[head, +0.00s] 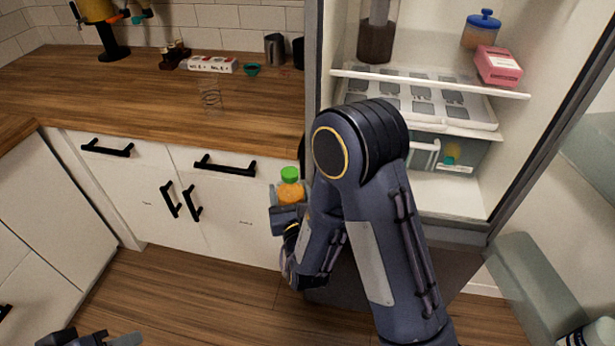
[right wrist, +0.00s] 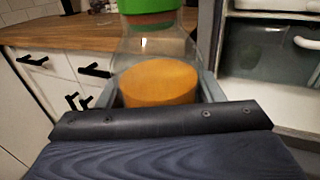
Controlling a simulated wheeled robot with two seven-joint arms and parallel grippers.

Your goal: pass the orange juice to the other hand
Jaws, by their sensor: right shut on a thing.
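The orange juice (head: 290,190) is a clear bottle with a green cap and orange liquid. My right gripper (head: 289,197) is shut on it and holds it upright in front of the white cabinets, left of the open fridge. In the right wrist view the bottle (right wrist: 158,82) stands between the two fingers of my right gripper (right wrist: 160,92), with its green cap at the top edge. My left gripper (head: 92,341) shows only partly at the bottom left edge of the head view, far from the bottle. Its jaws are mostly cut off.
The open fridge (head: 408,120) with shelves, a pink box (head: 498,66) and a blue-lidded jar (head: 481,30) is at the right. A wooden counter (head: 130,100) with a glass (head: 211,97) lies at the left above white cabinets (head: 225,220). The floor at lower left is clear.

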